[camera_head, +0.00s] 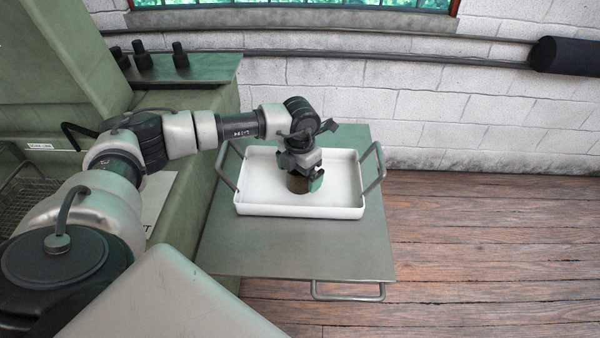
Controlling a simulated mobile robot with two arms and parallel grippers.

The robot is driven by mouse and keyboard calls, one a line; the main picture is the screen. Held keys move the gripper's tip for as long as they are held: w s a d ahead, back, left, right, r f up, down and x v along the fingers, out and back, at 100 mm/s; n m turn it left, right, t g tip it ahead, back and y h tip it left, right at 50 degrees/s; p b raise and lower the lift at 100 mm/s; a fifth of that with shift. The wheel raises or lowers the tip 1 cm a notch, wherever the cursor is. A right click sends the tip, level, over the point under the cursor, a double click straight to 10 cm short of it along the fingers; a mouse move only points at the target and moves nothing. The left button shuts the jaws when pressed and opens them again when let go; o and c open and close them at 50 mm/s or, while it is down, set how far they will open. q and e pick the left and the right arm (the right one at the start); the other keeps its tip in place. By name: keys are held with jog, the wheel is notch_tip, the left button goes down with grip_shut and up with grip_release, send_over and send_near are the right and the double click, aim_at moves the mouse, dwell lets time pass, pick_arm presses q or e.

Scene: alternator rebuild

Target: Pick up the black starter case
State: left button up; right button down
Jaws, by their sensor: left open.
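A short dark cylindrical thing (297,185), which looks like the black starter case, is in the white tray (250,210), near its middle. My left gripper (308,179) points down into the tray right over this thing. Its jaws are open, and one finger shows at the thing's right side. The gripper hides the thing's top and part of its side, so I cannot tell whether the fingers touch it. My right gripper is not in view.
The white tray stands on a grey-green table (300,250) with bent metal handles. A green machine (60,60) is at the left, with several black knobs (143,60) on its ledge. A stone wall (430,110) stands behind. The wooden floor (480,250) at the right is clear.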

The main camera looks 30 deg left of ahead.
pick_arm(q)
jog(key=shift+f, duration=0.25)
jog(key=c, duration=1.4)
jog(key=shift+w+r, duration=0.1)
jog(key=shift+w, duration=0.05)
jog(key=shift+c, duration=0.3)
